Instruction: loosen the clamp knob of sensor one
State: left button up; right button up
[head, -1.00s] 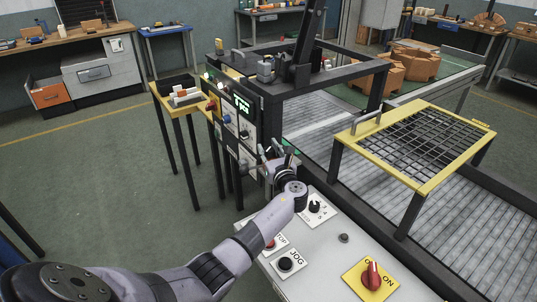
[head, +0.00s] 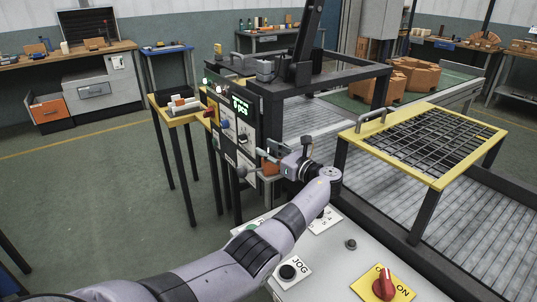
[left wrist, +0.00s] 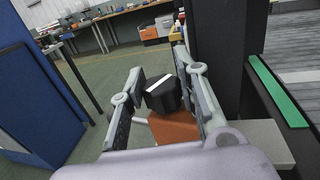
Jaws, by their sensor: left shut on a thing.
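The clamp knob (left wrist: 162,96) is black with a white stripe across its top. In the left wrist view it sits between the two fingers of my left gripper (left wrist: 158,80), above an orange-brown block (left wrist: 174,130). My left gripper (head: 268,161) is shut on the knob. In the head view it is beside the control panel, near the conveyor frame's front post, and the fingers hide the knob. A patch of the orange block (head: 270,169) shows just below the fingers. No label marking the sensor's number is readable. My right gripper is not in view.
The control panel (head: 240,135) with a lit green display stands just left of the gripper. The dark conveyor frame (head: 335,225) runs close on the right. A white console (head: 325,270) with a red switch (head: 384,282) lies under my arm. A yellow guard (head: 425,145) spans the conveyor.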

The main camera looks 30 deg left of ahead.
pick_arm(q)
jog(key=o, duration=1.2)
jog(key=shift+d, duration=0.1)
jog(key=v, duration=1.1)
jog(key=shift+s+d, duration=0.1)
jog(key=shift+d, duration=0.25)
